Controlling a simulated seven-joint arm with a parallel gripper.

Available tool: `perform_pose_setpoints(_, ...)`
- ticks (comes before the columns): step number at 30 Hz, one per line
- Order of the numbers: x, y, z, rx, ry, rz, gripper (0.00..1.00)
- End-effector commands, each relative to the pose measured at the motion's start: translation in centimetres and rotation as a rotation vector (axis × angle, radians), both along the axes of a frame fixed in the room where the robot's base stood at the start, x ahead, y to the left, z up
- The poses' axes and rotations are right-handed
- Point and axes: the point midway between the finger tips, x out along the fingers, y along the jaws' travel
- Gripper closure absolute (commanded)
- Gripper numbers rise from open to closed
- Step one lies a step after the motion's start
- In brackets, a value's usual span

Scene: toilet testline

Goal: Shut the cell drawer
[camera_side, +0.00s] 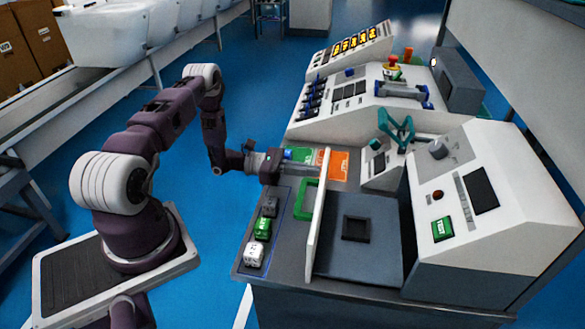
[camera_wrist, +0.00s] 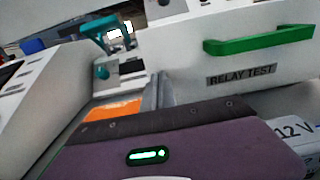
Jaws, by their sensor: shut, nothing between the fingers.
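The cell drawer stands open in the side view. Its white front panel (camera_side: 318,215) bears a green handle (camera_side: 307,198), and its dark inside (camera_side: 350,262) with a black square socket (camera_side: 355,228) shows behind the panel. In the wrist view the front (camera_wrist: 245,55), labelled RELAY TEST, and its green handle (camera_wrist: 258,40) are close, to the right of the fingers. My gripper (camera_side: 287,157) is shut and empty, near the far end of the front panel. Its grey fingertips (camera_wrist: 158,92) show in the wrist view. Whether they touch the panel I cannot tell.
Several small blocks, white (camera_side: 254,254), green (camera_side: 262,228) and grey (camera_side: 270,207), sit on the ledge before the drawer. Green and orange pads (camera_side: 333,164) lie beyond my gripper. A console (camera_side: 480,200) with a screen stands right of the drawer, and a teal clamp (camera_side: 397,130) stands behind.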

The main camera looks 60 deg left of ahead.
Motion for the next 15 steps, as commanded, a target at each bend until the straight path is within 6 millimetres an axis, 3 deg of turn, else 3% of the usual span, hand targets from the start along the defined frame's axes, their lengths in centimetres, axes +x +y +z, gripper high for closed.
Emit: perform_pose_setpoints(15, 0.69, -0.7, 0.03, -0.001, -0.001, -0.001, 1.0)
